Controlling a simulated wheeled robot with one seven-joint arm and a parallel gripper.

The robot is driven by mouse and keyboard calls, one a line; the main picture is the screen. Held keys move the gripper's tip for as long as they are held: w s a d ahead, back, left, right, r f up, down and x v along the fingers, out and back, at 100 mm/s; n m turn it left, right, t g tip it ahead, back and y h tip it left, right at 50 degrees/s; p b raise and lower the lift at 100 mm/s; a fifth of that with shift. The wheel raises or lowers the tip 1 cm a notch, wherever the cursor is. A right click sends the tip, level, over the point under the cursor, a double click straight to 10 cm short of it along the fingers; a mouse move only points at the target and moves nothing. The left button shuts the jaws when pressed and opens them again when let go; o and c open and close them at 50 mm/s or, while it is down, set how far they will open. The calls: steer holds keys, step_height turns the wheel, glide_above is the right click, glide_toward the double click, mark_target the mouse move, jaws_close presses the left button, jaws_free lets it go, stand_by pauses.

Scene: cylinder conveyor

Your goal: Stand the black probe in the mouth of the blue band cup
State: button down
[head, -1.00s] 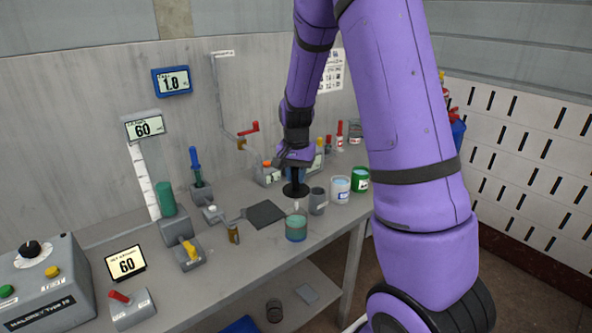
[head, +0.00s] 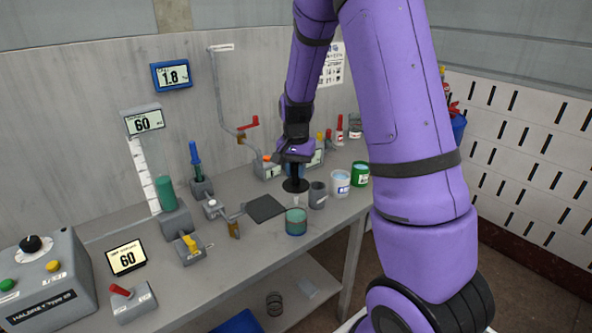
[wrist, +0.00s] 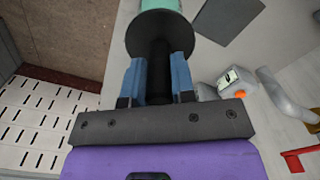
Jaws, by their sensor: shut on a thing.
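The black probe (head: 294,184) has a dark shaft and a wide round disc, with a pale tip below the disc. My gripper (head: 296,160) is shut on its shaft and holds it roughly upright. In the wrist view the shaft (wrist: 159,75) is between the blue fingers of my gripper (wrist: 159,78). A white cup with a blue band (head: 341,184) stands to the right of the probe. A teal cup (head: 296,224) stands just in front of and below the probe tip. I cannot tell whether the tip touches anything.
A grey cup (head: 317,196) stands between the probe and the white cup. A green cup (head: 360,174) is at the right. A dark flat plate (head: 265,208) lies left of the probe. Levers, stands and displays fill the bench's left side. The bench's front edge is close to the teal cup.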

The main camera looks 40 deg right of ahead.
mark_target(296, 184)
steer(key=shift+f, duration=0.1)
steer(key=shift+f, duration=2.9)
steer(key=shift+f, duration=0.2)
steer(key=shift+f, duration=0.7)
steer(key=shift+f, duration=0.15)
steer(key=c, duration=0.9)
jaws_free()
steer(key=shift+o, duration=0.2)
